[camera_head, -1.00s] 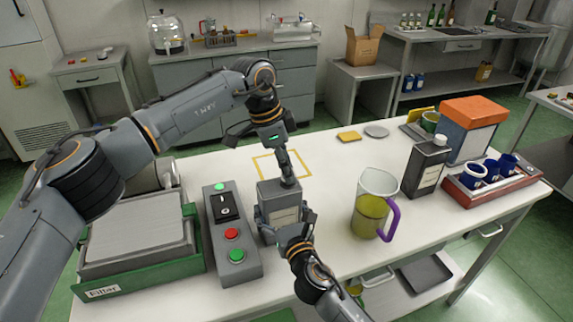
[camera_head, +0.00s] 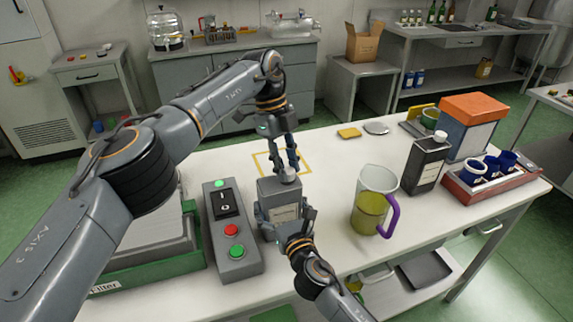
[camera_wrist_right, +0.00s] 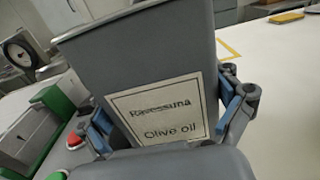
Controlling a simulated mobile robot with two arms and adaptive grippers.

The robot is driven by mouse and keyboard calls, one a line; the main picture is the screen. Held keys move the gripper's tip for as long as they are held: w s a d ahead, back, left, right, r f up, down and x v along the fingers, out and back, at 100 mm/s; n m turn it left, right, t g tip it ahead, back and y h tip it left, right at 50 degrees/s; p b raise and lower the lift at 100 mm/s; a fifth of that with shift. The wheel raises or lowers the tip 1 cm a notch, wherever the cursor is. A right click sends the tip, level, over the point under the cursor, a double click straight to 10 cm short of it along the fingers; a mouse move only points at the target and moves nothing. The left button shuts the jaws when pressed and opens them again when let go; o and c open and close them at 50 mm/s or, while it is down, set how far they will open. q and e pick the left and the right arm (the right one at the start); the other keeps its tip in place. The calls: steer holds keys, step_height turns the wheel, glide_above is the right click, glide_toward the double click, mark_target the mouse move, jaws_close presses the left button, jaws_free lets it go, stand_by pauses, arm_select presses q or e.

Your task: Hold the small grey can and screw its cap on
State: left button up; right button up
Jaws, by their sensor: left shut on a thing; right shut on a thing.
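The small grey can (camera_head: 279,192) stands upright near the table's front middle. Its label reads "Olive oil" in the right wrist view (camera_wrist_right: 158,112). My right gripper (camera_head: 284,218) is shut around the can's body from the front; its blue-padded fingers show on both sides of the can in the right wrist view. The grey cap (camera_head: 289,175) is at the can's top. My left gripper (camera_head: 290,169) points down from above and is shut on the cap. Its fingertips partly hide the cap, and I cannot tell how far the cap is seated.
A switch box (camera_head: 238,262) stands close left of the can. A jug with a purple handle (camera_head: 371,190) stands to the right. Further right are a larger dark can (camera_head: 426,165) and a red tray (camera_head: 497,190) with blue cups. A yellow square outline (camera_head: 262,163) lies behind the can.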

arm_select(q)
steer(key=shift+m, duration=0.4)
steer(key=o, duration=0.7)
steer(key=shift+r, duration=2.3)
steer(key=shift+r, duration=0.1)
steer(key=shift+c, duration=0.3)
